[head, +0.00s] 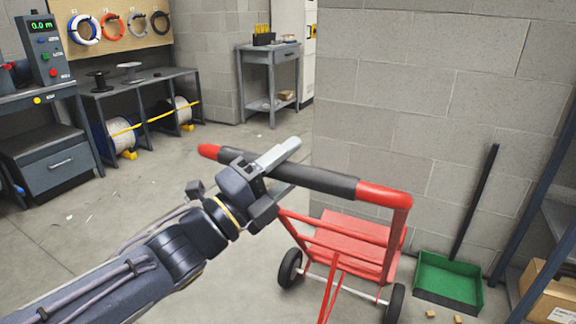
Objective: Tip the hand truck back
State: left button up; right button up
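The red hand truck (385,248) stands in front of the block wall, with its black-gripped handle bar (320,179) nearest me. Its two black wheels (290,268) are on the floor. I cannot clearly tell how far its frame leans. My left gripper (282,170) is at the left part of the handle's black grip. The gripper hides part of the bar. My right gripper is not in view.
A green dustpan (448,283) with a black upright handle stands right of the truck, near small brown blocks (430,314). A shelf with a cardboard box (545,293) is at the right edge. Workbenches (145,95) line the left. The floor (225,190) between is mostly clear.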

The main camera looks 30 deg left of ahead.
pick_arm(q)
jog(key=shift+s, duration=0.15)
jog(key=shift+s+a, duration=0.15)
jog(key=shift+s, duration=0.15)
jog(key=p+v, duration=0.1)
jog(key=v, duration=0.6)
jog(key=shift+f, duration=0.15)
jog(key=shift+w, duration=0.1)
